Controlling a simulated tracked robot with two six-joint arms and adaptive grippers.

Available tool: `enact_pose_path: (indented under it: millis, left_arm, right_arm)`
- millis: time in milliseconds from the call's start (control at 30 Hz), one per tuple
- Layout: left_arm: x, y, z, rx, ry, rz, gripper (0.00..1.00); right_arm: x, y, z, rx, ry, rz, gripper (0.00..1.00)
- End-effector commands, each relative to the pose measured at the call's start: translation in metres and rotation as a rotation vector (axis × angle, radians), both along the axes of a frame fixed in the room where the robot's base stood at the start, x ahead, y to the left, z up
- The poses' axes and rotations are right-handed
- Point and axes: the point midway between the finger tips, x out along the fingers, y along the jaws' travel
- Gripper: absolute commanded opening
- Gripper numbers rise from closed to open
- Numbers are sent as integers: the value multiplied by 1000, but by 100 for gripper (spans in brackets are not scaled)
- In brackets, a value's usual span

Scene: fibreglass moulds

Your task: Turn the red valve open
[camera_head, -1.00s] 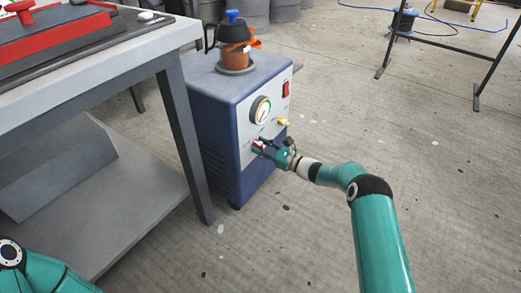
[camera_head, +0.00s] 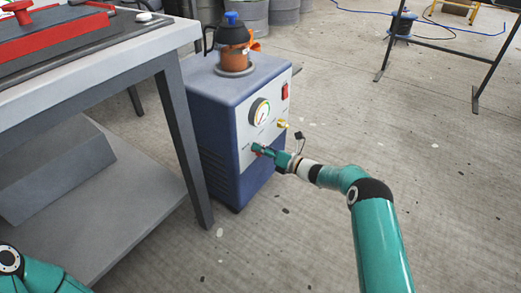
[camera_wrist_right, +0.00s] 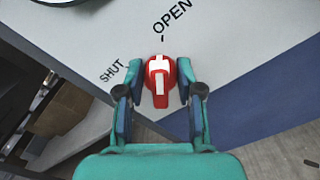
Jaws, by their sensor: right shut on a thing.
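The red valve (camera_wrist_right: 161,88) has a round knob with a white stripe, on the light front panel of a blue machine (camera_head: 216,145). My right gripper (camera_wrist_right: 160,66) is shut on the valve, one finger on each side of it. In the right wrist view the stripe points up, roughly towards the mark under the word OPEN (camera_wrist_right: 171,18). The word SHUT (camera_wrist_right: 112,71) is to the left of the valve. In the head view my right gripper (camera_head: 262,151) hides most of the valve. My left gripper is out of view; only part of that arm shows at bottom left.
A gauge (camera_head: 260,111), a yellow fitting (camera_head: 282,123) and a red switch (camera_head: 285,91) sit on the panel near the valve. An orange and black pot (camera_head: 234,50) stands on the machine. A workbench (camera_head: 110,67) is close on the left.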

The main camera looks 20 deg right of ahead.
Motion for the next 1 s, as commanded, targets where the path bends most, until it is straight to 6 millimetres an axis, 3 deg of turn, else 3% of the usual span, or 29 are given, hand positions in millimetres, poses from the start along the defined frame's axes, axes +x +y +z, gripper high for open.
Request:
enact_pose_path:
  millis: [767, 800, 900, 1000]
  left_arm:
    - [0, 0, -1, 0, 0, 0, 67]
    - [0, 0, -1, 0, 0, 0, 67]
    - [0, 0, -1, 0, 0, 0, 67]
    - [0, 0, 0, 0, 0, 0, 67]
  right_arm:
    - [-1, 3, -5, 88, 79, 6, 1]
    - [-1, 3, -5, 89, 78, 6, 43]
    - [-1, 2, -4, 89, 76, 5, 60]
    - [-1, 1, -3, 88, 74, 3, 60]
